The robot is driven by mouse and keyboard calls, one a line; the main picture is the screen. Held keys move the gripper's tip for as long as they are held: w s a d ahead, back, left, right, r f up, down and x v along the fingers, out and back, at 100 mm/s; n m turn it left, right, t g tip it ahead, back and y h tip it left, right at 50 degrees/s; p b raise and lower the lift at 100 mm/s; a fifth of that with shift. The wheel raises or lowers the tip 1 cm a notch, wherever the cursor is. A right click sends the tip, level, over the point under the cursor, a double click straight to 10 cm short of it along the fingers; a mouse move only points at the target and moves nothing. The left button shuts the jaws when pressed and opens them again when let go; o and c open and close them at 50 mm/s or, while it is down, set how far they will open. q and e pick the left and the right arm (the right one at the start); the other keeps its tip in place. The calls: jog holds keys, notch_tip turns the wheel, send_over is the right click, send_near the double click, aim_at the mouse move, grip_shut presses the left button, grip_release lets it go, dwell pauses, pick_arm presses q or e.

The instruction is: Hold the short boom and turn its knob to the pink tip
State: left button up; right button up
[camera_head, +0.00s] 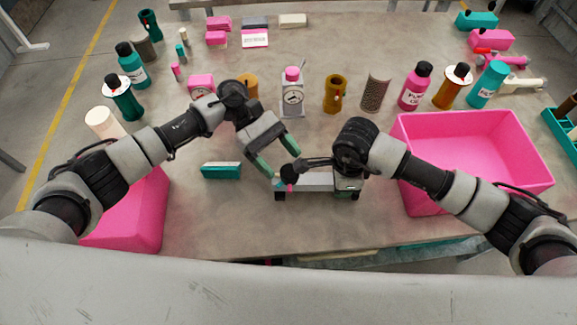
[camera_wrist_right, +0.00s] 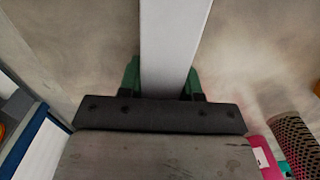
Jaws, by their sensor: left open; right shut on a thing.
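The short boom (camera_head: 318,182) is a pale grey bar low over the table in front of me, lying left to right. At its left end is a dark knob (camera_head: 289,173), with a small pink tip (camera_head: 290,187) beside it. My right gripper (camera_head: 347,188) is shut on the boom near its right end; in the right wrist view the bar (camera_wrist_right: 173,45) runs between the green fingers. My left gripper (camera_head: 277,155) is open just above and left of the knob, its green fingers apart. Whether a finger touches the knob I cannot tell.
A large pink bin (camera_head: 480,170) is at right, another pink container (camera_head: 135,215) at left. Bare table lies in front of the boom.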

pick_arm(q)
jog(key=v, duration=0.8)
jog(key=shift+w+a, duration=0.15)
jog(key=shift+a, duration=0.1)
jog(key=shift+r, duration=0.15)
pick_arm(e)
jog(key=o, duration=1.2)
jog(key=shift+r, duration=0.15)
